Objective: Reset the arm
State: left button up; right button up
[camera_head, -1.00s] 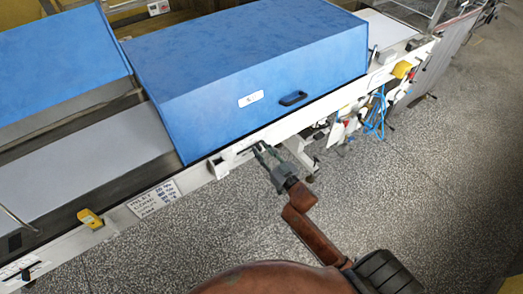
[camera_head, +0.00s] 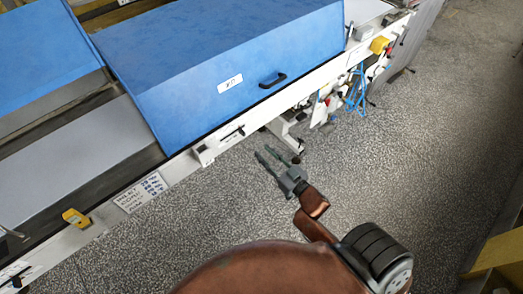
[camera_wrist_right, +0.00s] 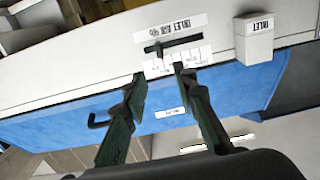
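My right gripper (camera_head: 266,152) is over the speckled floor in front of the machine's white rail (camera_head: 290,98), apart from it, with its two fingers spread and nothing between them. In the right wrist view the gripper (camera_wrist_right: 160,72) shows two dark green fingers with a clear gap. The lever also shows in the head view (camera_head: 232,133), small. My left gripper is in neither view.
A large blue cover (camera_head: 200,70) with a black handle (camera_head: 272,80) sits on the machine. A yellow box (camera_head: 76,217) is on the rail at left. Blue cables (camera_head: 356,90) hang at right. A yellowish structure (camera_head: 500,252) stands at lower right. The floor (camera_head: 420,150) between is clear.

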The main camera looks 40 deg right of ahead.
dwell(0.4)
jog(key=s+d+f+g+h, duration=0.1)
jog(key=s+f+g, duration=0.2)
jog(key=f, duration=1)
jog(key=s+d+f+g, duration=0.15)
jog(key=s+f, duration=0.25)
jog(key=f, duration=0.9)
jog(key=s+d+f+g+h, duration=0.1)
jog(key=s+f+g, duration=0.25)
jog(key=f, duration=1.05)
jog(key=s+a+f+g, duration=0.1)
jog(key=s+f+g, duration=0.2)
jog(key=s+f, duration=0.5)
jog(key=s+a+f+g, duration=0.2)
jog(key=s+f, duration=0.6)
jog(key=s, duration=0.9)
jog(key=s+a+f+g, duration=0.1)
jog(key=s+f+g, duration=0.3)
jog(key=s+f, duration=0.4)
jog(key=s, duration=0.5)
jog(key=shift+a+f+g, duration=0.25)
jog(key=shift+g, duration=0.05)
